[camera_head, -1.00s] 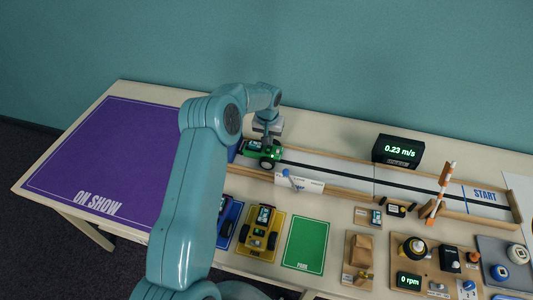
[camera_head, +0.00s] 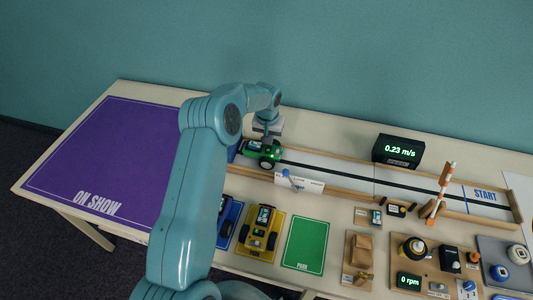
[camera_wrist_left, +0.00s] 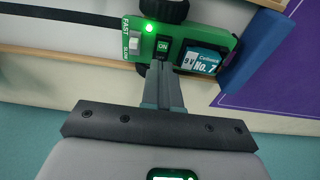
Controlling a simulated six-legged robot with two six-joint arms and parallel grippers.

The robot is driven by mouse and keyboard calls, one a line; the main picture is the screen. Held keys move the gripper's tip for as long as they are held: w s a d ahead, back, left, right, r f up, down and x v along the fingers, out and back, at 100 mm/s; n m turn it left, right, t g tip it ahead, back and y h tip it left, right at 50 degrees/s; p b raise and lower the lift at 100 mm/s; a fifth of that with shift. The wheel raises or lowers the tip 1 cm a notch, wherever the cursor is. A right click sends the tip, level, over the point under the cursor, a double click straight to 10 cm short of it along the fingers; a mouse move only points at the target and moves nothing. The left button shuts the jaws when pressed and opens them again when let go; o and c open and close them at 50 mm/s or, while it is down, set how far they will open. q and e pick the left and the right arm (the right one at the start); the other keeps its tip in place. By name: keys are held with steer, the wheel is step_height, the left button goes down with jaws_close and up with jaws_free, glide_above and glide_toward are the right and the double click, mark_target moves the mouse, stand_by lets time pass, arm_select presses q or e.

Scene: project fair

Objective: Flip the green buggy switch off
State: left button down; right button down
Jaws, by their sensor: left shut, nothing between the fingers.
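The green buggy (camera_head: 262,152) stands at the left end of the track, under my left gripper (camera_head: 266,138). In the left wrist view the buggy (camera_wrist_left: 203,39) shows a lit green light (camera_wrist_left: 149,28), a FAST/SLOW slider (camera_wrist_left: 134,42), a black switch (camera_wrist_left: 163,47) with ON showing, and a battery labelled No. 7 (camera_wrist_left: 203,61). My left gripper (camera_wrist_left: 163,66) is shut and empty, its fingertips right at the lower edge of the switch. I cannot tell whether they touch it. My right gripper is not in view.
The track (camera_head: 345,173) has wooden rails, and a blue block (camera_wrist_left: 265,47) stands at its end by the buggy. A speed display (camera_head: 398,151) reads 0.23 m/s. Blue (camera_head: 227,222) and yellow (camera_head: 260,232) buggies stand in front. A green PARK mat (camera_head: 305,244) is empty.

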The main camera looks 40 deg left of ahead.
arm_select(q)
steer(key=shift+f+b, duration=0.9)
steer(key=shift+f, duration=0.15)
stand_by(0.4)
steer(key=shift+r, duration=0.2)
steer(key=shift+r+p, duration=0.4)
steer(key=shift+r, duration=0.2)
step_height(320, 180, up, 3)
steer(key=shift+f+p, duration=0.2)
steer(key=shift+p, duration=0.3)
step_height(320, 180, up, 2)
steer(key=shift+r+p, duration=0.1)
steer(key=shift+p, duration=0.4)
steer(key=shift+r, duration=0.45)
steer(key=shift+f, duration=0.1)
